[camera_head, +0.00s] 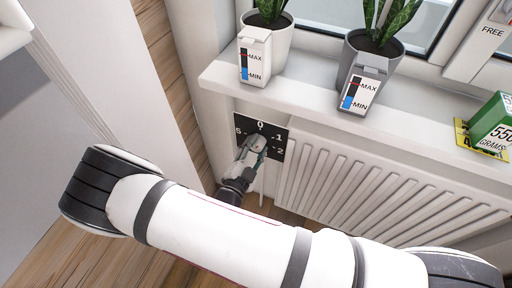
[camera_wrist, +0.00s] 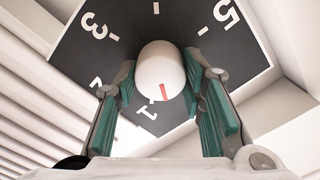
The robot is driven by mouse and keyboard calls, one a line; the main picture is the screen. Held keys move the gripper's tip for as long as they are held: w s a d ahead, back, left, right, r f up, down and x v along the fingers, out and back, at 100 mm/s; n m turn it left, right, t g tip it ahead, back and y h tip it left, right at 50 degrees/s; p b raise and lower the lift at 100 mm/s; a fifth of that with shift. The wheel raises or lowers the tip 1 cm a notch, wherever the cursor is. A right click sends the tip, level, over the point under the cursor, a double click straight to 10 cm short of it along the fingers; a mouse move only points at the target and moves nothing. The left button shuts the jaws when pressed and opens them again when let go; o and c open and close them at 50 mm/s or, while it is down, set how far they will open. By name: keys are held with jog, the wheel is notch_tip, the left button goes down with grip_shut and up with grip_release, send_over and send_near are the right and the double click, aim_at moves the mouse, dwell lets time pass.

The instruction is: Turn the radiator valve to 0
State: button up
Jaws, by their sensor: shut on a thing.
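The radiator valve knob (camera_wrist: 160,72) is white and rounded, with a red mark on its lower side in the wrist view. It sits on a dark dial plate (camera_wrist: 125,40) with white numbers. The red mark points down, just to the right of the 1; the 0 is hidden in this view. My gripper (camera_wrist: 160,85) is shut on the knob, with a green-padded finger on each side. In the head view, my gripper (camera_head: 257,146) covers the knob, and the plate (camera_head: 272,132) shows 0 at the top, 1 and 2 at right, 5 at left.
The white ribbed radiator (camera_head: 390,185) is right of the valve. The windowsill (camera_head: 310,100) above holds two potted plants (camera_head: 268,40) (camera_head: 372,55), two white level gauges (camera_head: 254,58) (camera_head: 362,88) and a green box (camera_head: 492,125). A white panel stands at left.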

jog(key=n, duration=0.5)
jog(key=shift+a+n, duration=0.1)
jog(key=shift+n, duration=0.3)
dwell(0.4)
jog(key=o, duration=1.1)
jog(key=shift+o, duration=0.2)
jog(key=v, duration=1.2)
